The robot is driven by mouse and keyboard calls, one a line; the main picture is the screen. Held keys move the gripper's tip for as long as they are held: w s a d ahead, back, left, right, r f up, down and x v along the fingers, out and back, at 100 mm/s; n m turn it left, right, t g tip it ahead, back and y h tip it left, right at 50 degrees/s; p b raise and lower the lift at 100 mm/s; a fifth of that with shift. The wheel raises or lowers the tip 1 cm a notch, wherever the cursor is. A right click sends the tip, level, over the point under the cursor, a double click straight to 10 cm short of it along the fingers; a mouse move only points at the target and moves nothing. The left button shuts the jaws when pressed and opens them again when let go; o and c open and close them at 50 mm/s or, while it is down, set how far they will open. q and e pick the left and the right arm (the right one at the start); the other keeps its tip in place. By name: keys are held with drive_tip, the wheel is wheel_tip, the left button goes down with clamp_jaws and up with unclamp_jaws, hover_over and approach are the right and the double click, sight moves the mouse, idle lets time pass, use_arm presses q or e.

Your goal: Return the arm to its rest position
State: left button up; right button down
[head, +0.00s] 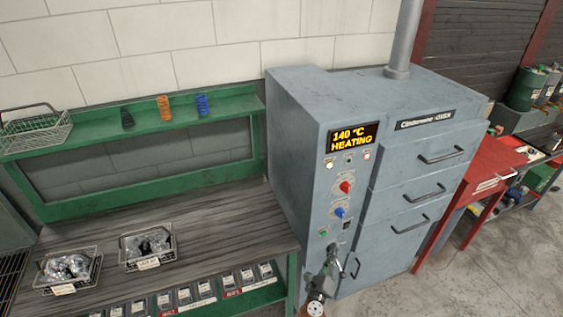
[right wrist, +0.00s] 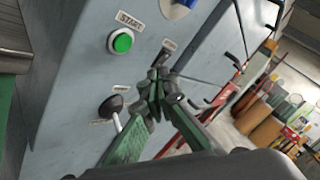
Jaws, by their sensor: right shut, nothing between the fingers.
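My right gripper (head: 333,250) is low in front of the grey oven's control column in the head view. In the right wrist view its green-sided fingers (right wrist: 163,88) meet at the tips, shut and empty. The grey oven (head: 290,125) has a lit display (head: 353,137) reading 140 °C HEATING. In the right wrist view the green START button (right wrist: 123,42) is to the upper left of the fingertips. A dark knob or switch (right wrist: 112,104) is left of the fingers; I cannot tell whether they touch the panel. My left gripper is not in view.
A wooden bench (head: 215,215) on the left holds two wire baskets of parts (head: 66,268) (head: 148,244). A green shelf (head: 90,135) carries an empty basket (head: 35,128) and several springs. A red workbench (head: 490,165) stands right of the oven. The floor (head: 500,265) at right is clear.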

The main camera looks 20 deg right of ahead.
drive_tip(key=s+a+f+n+y, duration=0.2)
drive_tip(key=s+f+n+y, duration=0.1)
drive_tip(key=f+n, duration=0.5)
drive_tip(key=s+a+f+n+y, duration=0.25)
drive_tip(key=f+n+y, duration=0.2)
drive_tip(key=f, duration=0.65)
drive_tip(key=s+a+f+n+y, duration=0.2)
drive_tip(key=s+f+n, duration=0.1)
drive_tip(key=f+n, duration=0.5)
drive_tip(key=s+a+f+n+g+y, duration=0.25)
drive_tip(key=s+f+n+g, duration=0.35)
drive_tip(key=s+f, duration=1.15)
drive_tip(key=s+d+f+n+g, duration=0.2)
drive_tip(key=s+f+n, duration=0.1)
drive_tip(key=s, duration=0.7)
drive_tip(key=s+d+f+n+g, duration=0.1)
drive_tip(key=s+f+n+g, duration=0.2)
drive_tip(key=s, duration=0.7)
drive_tip(key=s+d+f+n+g, duration=0.2)
drive_tip(key=s+f, duration=0.3)
drive_tip(key=s, duration=0.5)
drive_tip(key=shift+s+d+f+n, duration=0.3)
drive_tip(key=shift+s+d+n, duration=0.1)
drive_tip(key=shift+n, duration=0.35)
